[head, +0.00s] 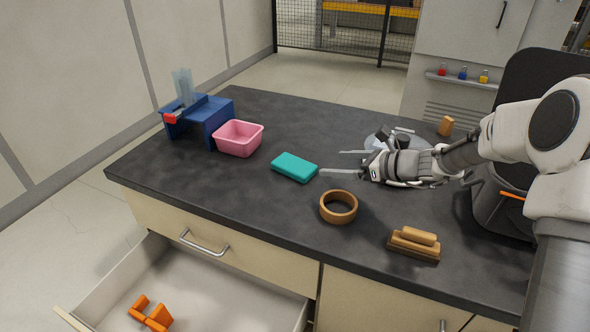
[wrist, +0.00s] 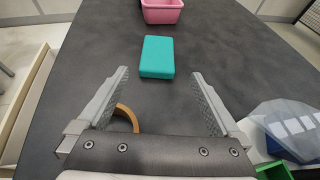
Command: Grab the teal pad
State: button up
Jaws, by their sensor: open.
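The teal pad (head: 295,167) lies flat on the dark worktop near its middle. It also shows in the wrist view (wrist: 157,57), ahead of my fingers and between their lines. My gripper (head: 332,162) is to the right of the pad in the head view, its two fingers spread and pointing toward it. In the wrist view my gripper (wrist: 160,78) is open and empty, with a gap between the fingertips and the pad's near edge.
A pink bin (head: 238,138) stands beyond the pad, beside a blue stand (head: 207,117). A brown ring (head: 338,207) and a wooden-handled brush (head: 414,244) lie nearer the front edge. An open drawer (head: 200,290) holds an orange item (head: 150,314). Worktop around the pad is clear.

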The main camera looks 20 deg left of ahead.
aim_at(292, 162)
jog(key=b+x, duration=0.1)
jog(key=x, duration=0.6)
jog(key=b+x, duration=0.2)
jog(key=x, duration=0.6)
jog(key=shift+s+a+f, duration=0.15)
jog(key=shift+a+f, duration=0.1)
jog(key=c, duration=1.1)
jog(key=shift+o, duration=0.2)
jog(key=shift+r, duration=0.1)
